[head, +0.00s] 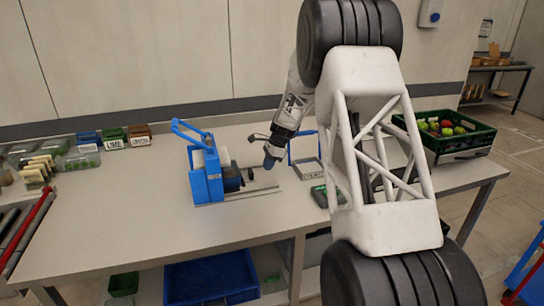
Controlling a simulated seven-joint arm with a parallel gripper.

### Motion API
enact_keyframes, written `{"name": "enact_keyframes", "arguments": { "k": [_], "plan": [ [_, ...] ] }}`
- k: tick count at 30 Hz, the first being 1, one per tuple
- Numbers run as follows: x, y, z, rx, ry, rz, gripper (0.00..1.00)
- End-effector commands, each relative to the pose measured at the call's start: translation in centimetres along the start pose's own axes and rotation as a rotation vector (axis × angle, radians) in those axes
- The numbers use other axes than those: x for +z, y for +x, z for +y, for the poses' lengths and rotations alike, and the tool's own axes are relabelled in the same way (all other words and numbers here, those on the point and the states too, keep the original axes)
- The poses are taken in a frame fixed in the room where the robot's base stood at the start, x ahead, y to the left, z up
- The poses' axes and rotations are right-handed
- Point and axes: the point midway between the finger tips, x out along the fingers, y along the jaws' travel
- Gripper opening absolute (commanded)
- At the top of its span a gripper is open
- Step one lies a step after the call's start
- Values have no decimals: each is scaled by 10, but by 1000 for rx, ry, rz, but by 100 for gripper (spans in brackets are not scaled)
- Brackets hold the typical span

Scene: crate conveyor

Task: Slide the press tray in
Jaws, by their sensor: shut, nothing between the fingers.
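The blue press (206,178) stands upright on the workbench, left of the middle, with a blue lever handle raised at its top. A dark round part (233,179), which may be the press tray, sits against its right side. Two thin rails (262,190) run out to the right along the bench from the press. My gripper (269,164) is shut and empty, pointing down just right of the dark part and above the rails' right end. At this size I cannot tell whether it touches anything.
A labelled blue-and-grey frame (307,168) stands close right of my gripper. A dark green device (320,196) lies nearby, partly behind my arm. A green crate of fruit (462,146) stands at the right. Several bins (112,138) line the back left. The bench front is clear.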

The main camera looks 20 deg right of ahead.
Motion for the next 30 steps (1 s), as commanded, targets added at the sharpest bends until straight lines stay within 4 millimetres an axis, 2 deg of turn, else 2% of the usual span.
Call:
{"name": "enact_keyframes", "arguments": {
  "k": [3,10,26,30],
  "plan": [
    [14,8,0,-1,-2,0,0],
    [32,16,0,0,-1,0,0],
    [38,18,0,0,0,0,0],
    [49,22,0,0,-1,0,0]
  ]
}}
